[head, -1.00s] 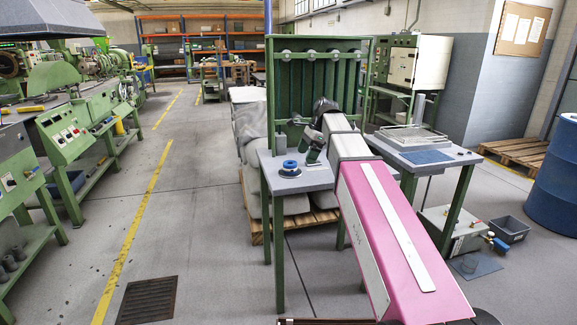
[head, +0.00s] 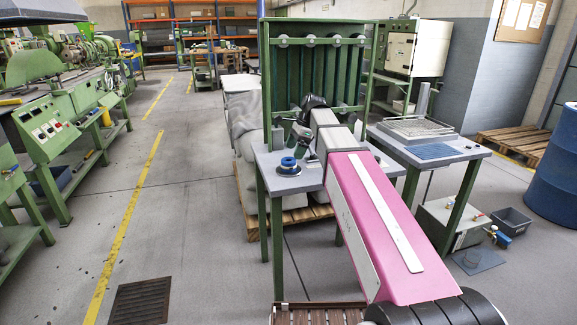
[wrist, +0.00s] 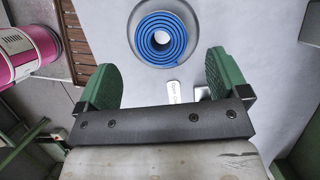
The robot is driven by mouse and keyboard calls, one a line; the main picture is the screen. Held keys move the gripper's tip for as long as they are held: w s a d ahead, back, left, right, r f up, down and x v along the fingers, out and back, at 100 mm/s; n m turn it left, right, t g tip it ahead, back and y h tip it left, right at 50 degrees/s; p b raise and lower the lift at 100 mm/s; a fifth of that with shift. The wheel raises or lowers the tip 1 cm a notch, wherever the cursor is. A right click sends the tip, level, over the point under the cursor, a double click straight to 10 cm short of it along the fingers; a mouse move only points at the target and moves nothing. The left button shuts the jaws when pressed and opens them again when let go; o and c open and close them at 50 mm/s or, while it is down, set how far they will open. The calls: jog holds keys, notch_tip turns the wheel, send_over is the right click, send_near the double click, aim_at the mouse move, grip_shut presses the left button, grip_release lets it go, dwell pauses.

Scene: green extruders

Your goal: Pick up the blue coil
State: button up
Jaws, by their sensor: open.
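The blue coil (head: 289,163) lies on a round dish (head: 288,171) on the small grey table with green legs. In the wrist view the blue coil (wrist: 160,40) is a tight spiral with a hole in its middle, at the top centre. My gripper (wrist: 161,80) is open, with its two green fingers apart and nothing between them. The coil lies ahead of the fingertips, about centred between them, and apart from them.
The grey tabletop (head: 291,186) is small, with a green rack (head: 315,70) behind it. A second table (head: 437,151) with a tray stands to the right. In the wrist view a small silver piece (wrist: 202,93) and a white label lie near the dish.

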aim_at(289, 162)
jog(key=shift+x, duration=3.2)
jog(key=c, duration=1)
